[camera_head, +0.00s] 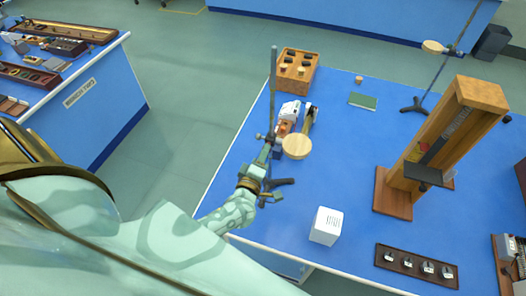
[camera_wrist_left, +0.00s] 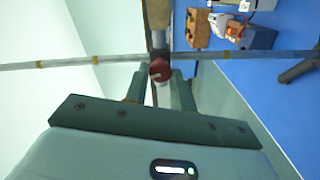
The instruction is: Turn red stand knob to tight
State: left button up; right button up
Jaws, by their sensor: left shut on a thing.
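The red knob (camera_wrist_left: 160,70) sits on the stand's clamp, near the middle of the left wrist view. The stand's thin metal rod (camera_wrist_left: 90,60) runs across that view. In the head view the rod (camera_head: 273,85) rises near the blue bench's left edge, above a dark foot (camera_head: 282,183). My left gripper (camera_head: 266,150) is at the clamp on the rod. Its two fingers (camera_wrist_left: 161,84) lie on either side of the knob, shut on it. I cannot make out the knob in the head view. My right gripper is not in view.
A round wooden disc (camera_head: 297,146) and a white device (camera_head: 288,115) are close to the rod. A white box (camera_head: 326,226), a tall wooden frame (camera_head: 472,118) and a dark tray (camera_head: 400,262) stand to the right. The bench centre is clear.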

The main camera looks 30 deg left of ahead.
pick_arm(q)
jog(key=shift+m, duration=0.6)
jog(key=o, duration=1)
jog(key=b+v, duration=0.1)
jog(key=v, duration=1.5)
jog(key=shift+s, duration=0.2)
jog(key=shift+f, duration=0.1)
